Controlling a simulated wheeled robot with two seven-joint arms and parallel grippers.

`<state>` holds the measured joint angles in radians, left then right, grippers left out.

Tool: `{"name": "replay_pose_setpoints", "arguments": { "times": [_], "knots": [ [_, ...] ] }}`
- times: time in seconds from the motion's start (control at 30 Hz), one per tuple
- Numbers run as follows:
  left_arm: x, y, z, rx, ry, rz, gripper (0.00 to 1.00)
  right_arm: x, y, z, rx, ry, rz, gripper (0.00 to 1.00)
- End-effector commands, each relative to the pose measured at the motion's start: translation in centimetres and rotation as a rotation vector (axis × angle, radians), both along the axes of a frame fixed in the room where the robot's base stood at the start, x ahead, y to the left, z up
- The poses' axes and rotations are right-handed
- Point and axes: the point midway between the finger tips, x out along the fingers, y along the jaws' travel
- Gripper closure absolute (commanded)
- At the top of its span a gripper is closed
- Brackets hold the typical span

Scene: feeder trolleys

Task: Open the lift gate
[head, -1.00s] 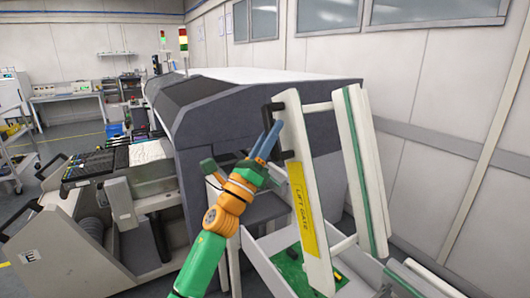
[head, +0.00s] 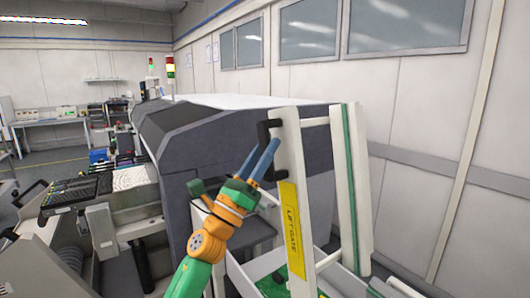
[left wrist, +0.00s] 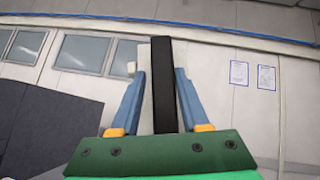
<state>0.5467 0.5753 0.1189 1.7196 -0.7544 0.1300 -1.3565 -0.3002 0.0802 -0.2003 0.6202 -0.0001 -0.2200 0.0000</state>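The lift gate (head: 288,162) is a white frame with a yellow "LIFT GATE" label (head: 291,228), standing nearly upright right of center in the head view. A black handle (head: 264,130) sits near the top of its left post. My left gripper (head: 261,152) has its blue fingers at the handle. In the left wrist view, the fingers (left wrist: 160,75) stand apart on either side of the black handle bar (left wrist: 164,95); a gap shows at the left finger. Contact at the right finger cannot be told. My right gripper is not in view.
A large grey machine (head: 215,150) stands behind and left of the gate. A white trolley bin with green pieces (head: 272,285) lies below the gate. Feeder equipment (head: 95,190) is at the left. A windowed wall (head: 420,110) closes the right side.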

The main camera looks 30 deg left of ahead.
Motion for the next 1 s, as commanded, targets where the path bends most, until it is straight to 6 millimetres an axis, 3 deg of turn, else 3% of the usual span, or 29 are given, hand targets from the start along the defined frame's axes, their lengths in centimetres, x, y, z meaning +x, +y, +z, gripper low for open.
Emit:
{"name": "replay_pose_setpoints", "arguments": {
  "times": [0.63, 0.83, 1.0],
  "knots": [
    [-0.1, 0.0, -0.7, 0.002, 0.005, 0.0, 0.38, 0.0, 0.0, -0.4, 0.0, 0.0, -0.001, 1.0],
    [-3.1, 0.2, -4.0, 0.007, 0.005, 0.0, 0.38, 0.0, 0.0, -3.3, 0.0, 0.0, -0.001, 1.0],
    [-5.0, 0.4, -5.1, 0.005, 0.003, -0.002, 0.38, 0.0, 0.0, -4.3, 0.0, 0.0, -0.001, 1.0]
  ]
}}
